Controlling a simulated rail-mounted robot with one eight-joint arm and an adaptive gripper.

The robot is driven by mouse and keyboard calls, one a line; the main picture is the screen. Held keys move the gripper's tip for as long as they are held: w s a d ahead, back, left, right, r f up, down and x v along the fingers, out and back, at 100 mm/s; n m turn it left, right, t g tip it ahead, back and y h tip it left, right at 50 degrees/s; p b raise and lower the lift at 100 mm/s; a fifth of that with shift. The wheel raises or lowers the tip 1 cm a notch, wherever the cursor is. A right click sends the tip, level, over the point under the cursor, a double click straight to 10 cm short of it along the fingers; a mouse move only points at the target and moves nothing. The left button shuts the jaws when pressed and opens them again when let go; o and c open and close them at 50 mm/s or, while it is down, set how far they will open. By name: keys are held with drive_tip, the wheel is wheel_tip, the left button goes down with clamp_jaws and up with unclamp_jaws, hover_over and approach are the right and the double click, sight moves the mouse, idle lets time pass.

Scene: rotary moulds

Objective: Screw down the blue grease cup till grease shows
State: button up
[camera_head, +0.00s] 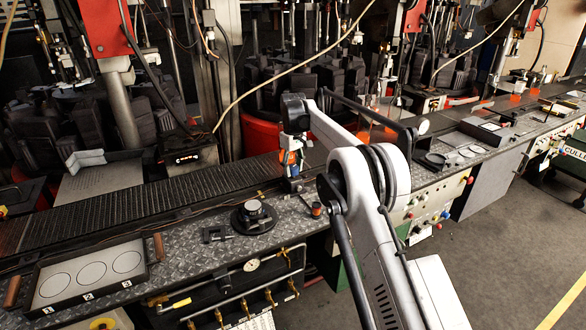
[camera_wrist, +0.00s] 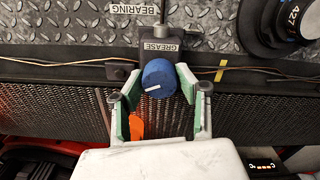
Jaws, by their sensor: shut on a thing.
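The blue grease cup (camera_wrist: 158,79) shows in the wrist view as a round knurled cap with a white line across its face. It sits at the end of a dark block whose label reads GREASE (camera_wrist: 160,47). My gripper (camera_wrist: 159,73) has one green-padded finger on each side of the cup and is shut on it. No grease is visible around the cup.
A BEARING label (camera_wrist: 133,9) lies beside the block on the tread plate. A round black dial (camera_head: 254,217) and a tray with numbered circles (camera_head: 90,275) are on the plate to the left. A slatted conveyor (camera_head: 130,195) runs behind. Thin wires cross near the block.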

drive_tip(key=m+b, duration=0.1)
drive_tip(key=m, duration=0.2)
drive_tip(key=shift+m, duration=0.4)
drive_tip(key=m+b, duration=0.1)
drive_tip(key=m, duration=0.3)
drive_tip(key=shift+m, duration=0.3)
drive_tip(key=m, duration=0.4)
drive_tip(key=shift+b, duration=0.35)
drive_tip(key=m, duration=0.9)
drive_tip(key=shift+m+b, duration=0.3)
drive_tip(key=m, duration=0.9)
drive_tip(key=shift+m, duration=1.8)
